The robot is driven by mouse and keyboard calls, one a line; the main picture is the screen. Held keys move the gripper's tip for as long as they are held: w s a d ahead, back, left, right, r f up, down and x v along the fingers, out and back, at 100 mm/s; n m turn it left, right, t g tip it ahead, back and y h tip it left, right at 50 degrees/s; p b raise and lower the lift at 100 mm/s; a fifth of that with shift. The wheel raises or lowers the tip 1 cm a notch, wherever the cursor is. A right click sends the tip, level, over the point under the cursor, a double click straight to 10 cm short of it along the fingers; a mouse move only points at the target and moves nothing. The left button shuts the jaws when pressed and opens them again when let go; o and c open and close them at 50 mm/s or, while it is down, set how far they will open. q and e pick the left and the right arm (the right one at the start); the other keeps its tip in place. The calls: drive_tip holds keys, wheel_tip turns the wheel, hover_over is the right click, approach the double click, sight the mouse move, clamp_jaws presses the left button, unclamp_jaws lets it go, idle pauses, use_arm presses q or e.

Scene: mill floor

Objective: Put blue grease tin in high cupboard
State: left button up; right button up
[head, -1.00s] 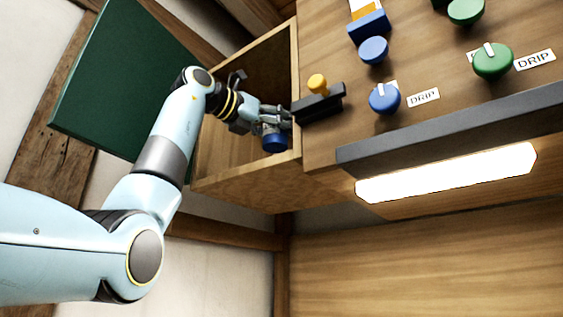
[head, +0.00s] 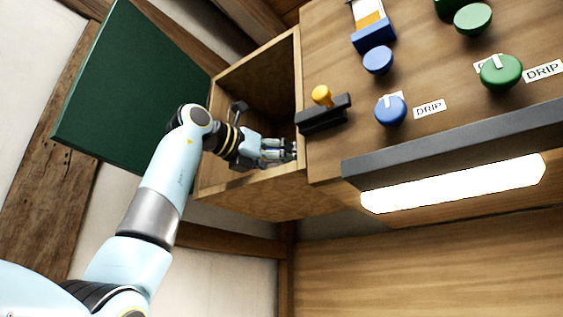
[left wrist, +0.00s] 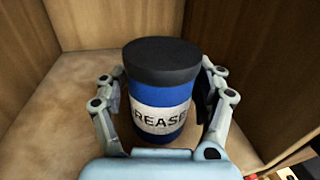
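The blue grease tin (left wrist: 160,95), with a black lid and a white label, is upright between the fingers of my left gripper (left wrist: 165,97) in the left wrist view. The fingers lie close along both its sides and look shut on it. The tin's base is hidden, so I cannot tell whether it touches the cupboard floor. In the head view my left gripper (head: 278,151) reaches inside the open high cupboard (head: 250,182), and the tin is hidden there. My right gripper is in neither view.
The cupboard's green door (head: 135,85) stands open on the left. A wooden panel to the right carries a dark bracket with a yellow knob (head: 322,96), blue (head: 390,110) and green (head: 500,73) knobs and labels. A lit lamp (head: 455,184) sits below. Bare cupboard floor (left wrist: 70,110) shows beside the tin.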

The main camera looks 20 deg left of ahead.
use_arm(q)
drive_tip(key=shift+o, duration=1)
drive_tip(key=shift+r, duration=0.25)
drive_tip(key=b+v, duration=0.6)
drive_tip(key=v, duration=0.6)
drive_tip(key=shift+f, duration=0.15)
